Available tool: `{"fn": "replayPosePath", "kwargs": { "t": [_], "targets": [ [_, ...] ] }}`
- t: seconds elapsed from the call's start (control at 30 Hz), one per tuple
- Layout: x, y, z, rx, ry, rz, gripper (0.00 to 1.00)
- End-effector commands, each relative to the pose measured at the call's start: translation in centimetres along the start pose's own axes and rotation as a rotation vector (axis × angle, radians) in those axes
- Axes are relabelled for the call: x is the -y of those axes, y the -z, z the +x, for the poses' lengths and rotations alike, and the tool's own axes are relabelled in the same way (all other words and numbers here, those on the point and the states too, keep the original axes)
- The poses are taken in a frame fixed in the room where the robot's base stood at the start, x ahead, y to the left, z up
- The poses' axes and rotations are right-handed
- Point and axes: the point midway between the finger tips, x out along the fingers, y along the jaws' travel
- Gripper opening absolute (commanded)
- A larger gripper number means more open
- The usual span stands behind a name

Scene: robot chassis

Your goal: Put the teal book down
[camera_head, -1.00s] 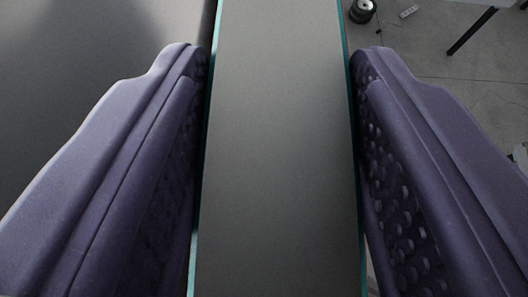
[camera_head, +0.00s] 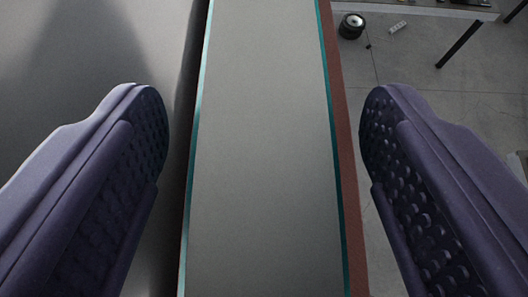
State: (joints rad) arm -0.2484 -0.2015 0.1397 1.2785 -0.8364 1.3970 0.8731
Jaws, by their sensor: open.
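The teal book (camera_head: 265,150) shows as a long grey page block with thin teal cover edges on both sides. It runs from the bottom to the top of the view, between the two purple fingers. My gripper (camera_head: 264,130) is open around it, with a clear gap on each side and neither finger touching the book. The far end of the book lies outside the view, and what bears it from below is hidden.
A reddish-brown strip (camera_head: 344,150) lies along the book's right side. A smooth grey surface (camera_head: 70,50) fills the left. On the right, a concrete floor (camera_head: 400,75) lies far below, with a dark round object (camera_head: 351,26) and a dark leg (camera_head: 460,43).

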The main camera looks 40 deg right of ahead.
Motion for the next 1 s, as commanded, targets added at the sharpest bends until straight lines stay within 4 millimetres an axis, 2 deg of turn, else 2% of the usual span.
{"fn": "replayPosePath", "kwargs": {
  "t": [0.23,0.33,0.47,0.73,0.9,1.0],
  "targets": [
    [0.0,0.1,-0.1,0.000,0.000,0.000,0.72],
    [0.1,0.2,-0.8,-0.002,0.003,0.000,0.72],
    [0.1,0.2,-3.3,-0.002,0.003,0.001,0.72],
    [0.1,0.3,-9.5,-0.001,0.003,0.001,0.72],
    [0.0,0.2,-11.7,0.000,0.001,0.000,0.72],
    [0.0,0.2,-12.1,0.000,0.001,0.001,0.72]
  ]
}}
